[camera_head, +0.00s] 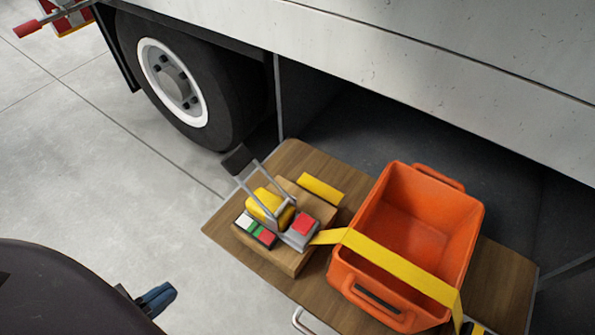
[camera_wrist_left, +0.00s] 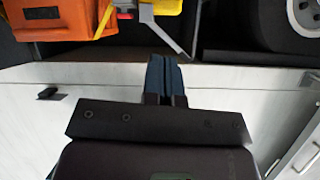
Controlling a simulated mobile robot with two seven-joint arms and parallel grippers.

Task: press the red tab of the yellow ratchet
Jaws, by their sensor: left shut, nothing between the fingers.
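The yellow ratchet (camera_head: 268,203) sits on a wooden block on the deck, its grey lever raised with a black grip (camera_head: 237,158) at the end. Its red tab (camera_head: 303,224) faces up on the grey housing, beside the strap's start. My left gripper (camera_head: 166,293) is shut and empty, lower left of the ratchet and apart from it. In the left wrist view its blue fingers (camera_wrist_left: 165,75) are together, below the grey lever (camera_wrist_left: 167,38). Part of the ratchet's red piece (camera_wrist_left: 124,15) shows at the top edge. My right gripper is not seen.
An orange crate (camera_head: 362,283) stands right of the ratchet, with a yellow strap (camera_head: 395,264) across it. A small white, green and red panel (camera_head: 255,230) is beside the ratchet. A truck wheel (camera_head: 180,85) is behind. Grey floor (camera_head: 100,190) is clear at left.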

